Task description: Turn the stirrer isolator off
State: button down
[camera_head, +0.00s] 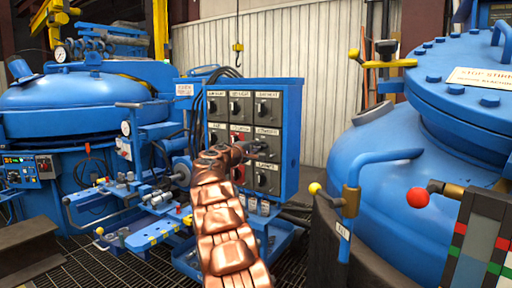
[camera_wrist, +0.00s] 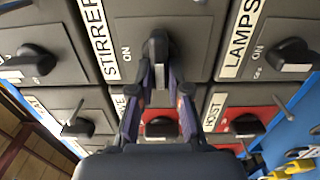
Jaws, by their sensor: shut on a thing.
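The stirrer isolator is a dark grey box with a white STIRRER label (camera_wrist: 97,40) at the upper middle of the wrist view. Its black rotary handle (camera_wrist: 157,48) stands upright in that picture, beside an ON mark (camera_wrist: 127,53). My gripper (camera_wrist: 158,75) has its two fingertips closed on the handle, one on each side. In the camera_head view my copper-coloured arm reaches up to the right column of the switch panel, where my gripper (camera_head: 250,149) covers part of the middle-row switch.
The blue panel (camera_head: 291,130) holds several similar switches close around, including LAMPS (camera_wrist: 291,55) and red-faced HOIST (camera_wrist: 247,124). A red ball-ended lever (camera_head: 418,197) is at the right. A yellow hook (camera_head: 238,47) hangs behind.

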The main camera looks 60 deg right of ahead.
jog(key=shift+f, duration=0.1)
jog(key=c, duration=1.1)
grip_release()
jog(key=shift+s+a, duration=0.15)
jog(key=shift+a, duration=2.85)
jog(key=shift+s+a, duration=0.1)
jog(key=shift+a, duration=2.9)
